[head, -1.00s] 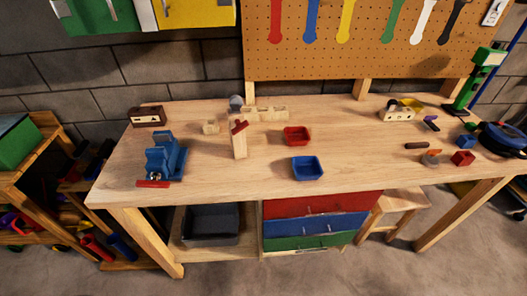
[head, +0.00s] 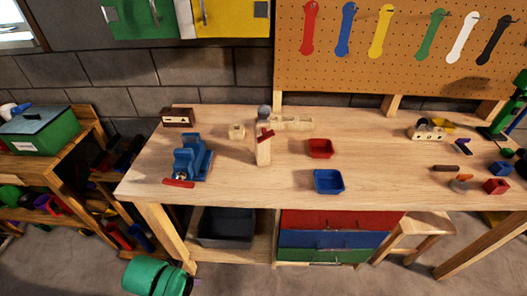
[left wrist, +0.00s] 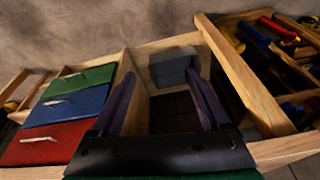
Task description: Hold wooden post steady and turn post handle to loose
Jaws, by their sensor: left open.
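The wooden post (head: 263,153) stands upright on the workbench, left of the bench's middle, in the head view. Its red handle (head: 266,134) sits slanted across the upper part. Nothing of mine touches either. My left gripper (left wrist: 160,76) shows in the left wrist view, with two dark purple fingers spread apart and nothing between them. It points toward the open shelf under the bench, beside the drawers. A green part of my left arm (head: 153,277) shows low in the head view, in front of the bench. My right gripper is in neither view.
On the workbench (head: 225,192), a blue vise (head: 190,160) stands left of the post, a light wooden block rack (head: 291,124) behind it, and red (head: 320,148) and blue (head: 329,181) trays right of it. A dark bin (head: 224,226) sits below. Bench front before the post is clear.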

